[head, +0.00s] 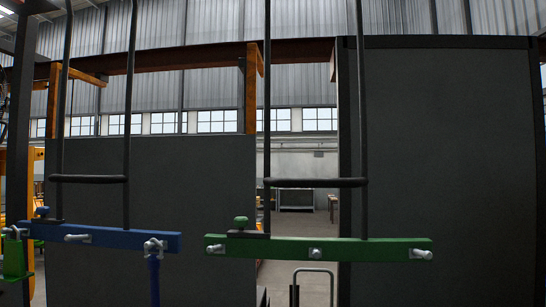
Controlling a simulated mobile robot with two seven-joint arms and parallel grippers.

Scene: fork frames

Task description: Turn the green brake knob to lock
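A green knob (240,222) sits on a dark block at the left end of the green bar (340,248). The bar hangs level from two dark vertical rods joined by a dark crosspiece (315,183). Several short light-grey pegs stick out of the bar's front. The knob is seen from the side, so its turn position cannot be told. Neither of my grippers is in view.
A similar blue bar (110,237) hangs at left, with a teal knob (42,211). A blue item (154,278) hangs from its right peg, a green item (14,262) at its left. Dark panels (440,160) stand behind. A grey bent-tube handle (313,272) is below the green bar.

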